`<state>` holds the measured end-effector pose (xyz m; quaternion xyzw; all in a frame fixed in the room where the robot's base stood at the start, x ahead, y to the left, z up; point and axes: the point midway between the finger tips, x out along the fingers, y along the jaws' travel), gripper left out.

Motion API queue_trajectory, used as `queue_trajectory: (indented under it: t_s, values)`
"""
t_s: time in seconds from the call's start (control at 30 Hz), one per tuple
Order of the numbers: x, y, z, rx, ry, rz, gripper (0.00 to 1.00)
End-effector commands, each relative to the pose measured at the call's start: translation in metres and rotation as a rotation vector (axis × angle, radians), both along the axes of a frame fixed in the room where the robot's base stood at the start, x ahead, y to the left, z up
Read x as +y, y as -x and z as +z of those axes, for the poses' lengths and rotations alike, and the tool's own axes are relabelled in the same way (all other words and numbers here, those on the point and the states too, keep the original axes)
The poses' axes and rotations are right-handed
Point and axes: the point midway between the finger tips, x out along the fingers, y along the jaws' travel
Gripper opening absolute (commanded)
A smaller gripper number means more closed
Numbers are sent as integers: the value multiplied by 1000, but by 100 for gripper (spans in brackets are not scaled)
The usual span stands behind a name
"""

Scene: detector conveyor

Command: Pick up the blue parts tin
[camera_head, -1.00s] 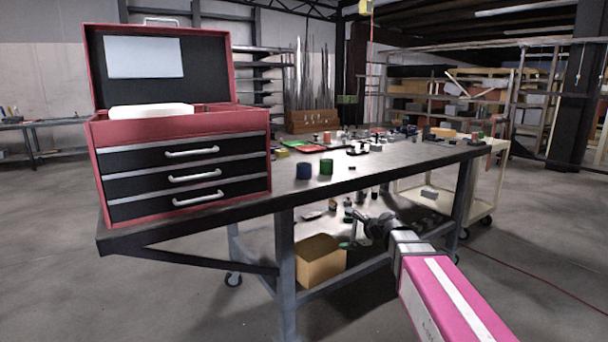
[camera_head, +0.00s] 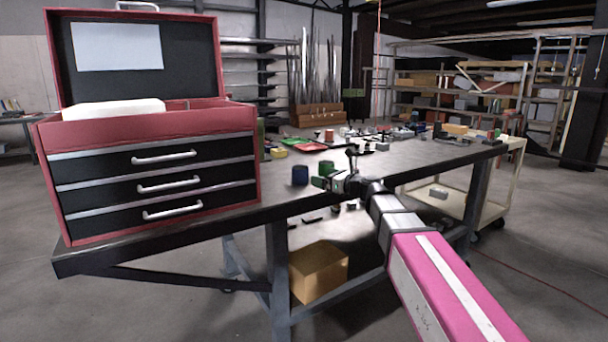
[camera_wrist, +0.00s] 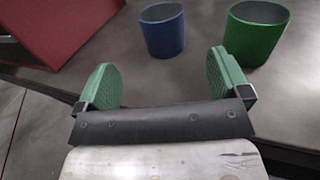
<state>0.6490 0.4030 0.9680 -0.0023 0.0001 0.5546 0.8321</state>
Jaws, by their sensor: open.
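The blue parts tin (camera_head: 300,175) stands upright near the front edge of the workbench, right of the red tool chest. In the wrist view the blue tin (camera_wrist: 162,33) is beyond my fingertips, roughly in line with the gap between them. A green tin (camera_wrist: 256,34) stands to its right; it also shows in the head view (camera_head: 326,168), partly hidden by my gripper. My gripper (camera_head: 325,183) is at the bench's front edge, to the right of the blue tin. In the wrist view my gripper (camera_wrist: 163,80) is open and empty, with green pads apart.
The red tool chest (camera_head: 150,128) fills the left of the bench (camera_head: 395,165); its red side shows at the wrist view's upper left. Small parts and trays lie farther back. A cardboard box (camera_head: 318,270) sits on the lower shelf. A cart (camera_head: 500,185) stands at right.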

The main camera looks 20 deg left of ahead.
Motion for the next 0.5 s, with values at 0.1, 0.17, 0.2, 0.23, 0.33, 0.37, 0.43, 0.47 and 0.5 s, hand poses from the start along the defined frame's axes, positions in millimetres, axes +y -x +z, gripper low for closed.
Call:
queue_trajectory:
  t_s: [0.1, 0.17, 0.2, 0.23, 0.33, 0.37, 0.43, 0.47, 0.5]
  values:
    - [5, -2, 1, 5, -6, 0, 94]
    - [11, -5, 1, 5, -6, 1, 94]
    - [15, -7, 1, 4, -5, 1, 94]
    - [20, -9, 1, 4, -5, 2, 94]
    - [34, -15, 2, 3, -5, 2, 94]
    - [38, -17, 2, 3, -5, 1, 94]
    - [47, -21, 2, 3, -5, 1, 94]
    - [49, -21, 2, 3, -5, 2, 94]
    - [52, -22, 2, 3, -5, 2, 94]
